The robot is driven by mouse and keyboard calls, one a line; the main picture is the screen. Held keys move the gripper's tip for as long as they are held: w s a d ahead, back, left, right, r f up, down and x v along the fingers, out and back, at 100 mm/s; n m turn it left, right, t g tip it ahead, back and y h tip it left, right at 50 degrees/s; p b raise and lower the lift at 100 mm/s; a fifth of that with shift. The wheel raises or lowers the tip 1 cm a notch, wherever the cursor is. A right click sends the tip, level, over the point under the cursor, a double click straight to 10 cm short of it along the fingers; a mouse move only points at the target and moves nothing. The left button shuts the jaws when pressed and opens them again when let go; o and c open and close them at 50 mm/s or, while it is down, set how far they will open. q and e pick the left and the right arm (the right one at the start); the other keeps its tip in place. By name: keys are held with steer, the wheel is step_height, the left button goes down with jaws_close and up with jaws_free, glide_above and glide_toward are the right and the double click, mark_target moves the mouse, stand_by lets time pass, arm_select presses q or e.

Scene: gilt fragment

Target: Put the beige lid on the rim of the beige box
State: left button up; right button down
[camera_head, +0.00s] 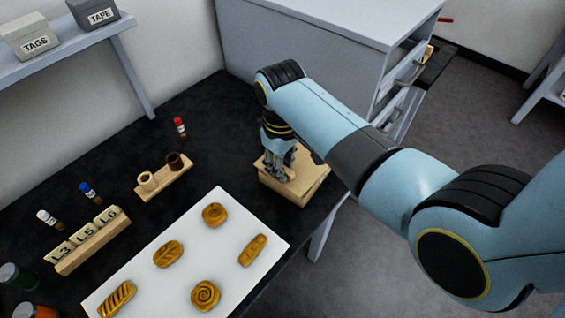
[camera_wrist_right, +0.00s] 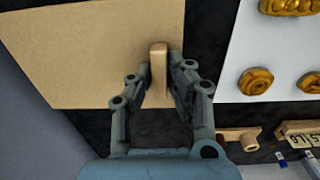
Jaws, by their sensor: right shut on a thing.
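The beige lid (camera_head: 308,172) is at the beige box (camera_head: 281,189), on the dark table near its right edge. In the right wrist view the lid (camera_wrist_right: 85,55) is a large flat beige panel with an upright handle (camera_wrist_right: 158,62). My right gripper (camera_head: 282,174) comes down over the lid from above. In the wrist view its fingers (camera_wrist_right: 160,85) are shut on the handle. The lid hides the box's rim and inside. I cannot tell whether the lid rests on the rim or is slightly above it. My left gripper is not in view.
A white board (camera_head: 182,284) with several gilt ornaments lies left of the box. A wooden holder (camera_head: 165,181) with two small cups and a rack of lettered blocks (camera_head: 86,246) stand further left. A grey cabinet (camera_head: 310,40) stands behind. My right arm spans the right side.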

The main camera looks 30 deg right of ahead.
steer(key=c, duration=1.3)
jaws_free()
steer(key=shift+o, duration=0.2)
step_height(320, 180, up, 12)
steer(key=shift+b, duration=0.4)
steer(key=shift+s, duration=0.15)
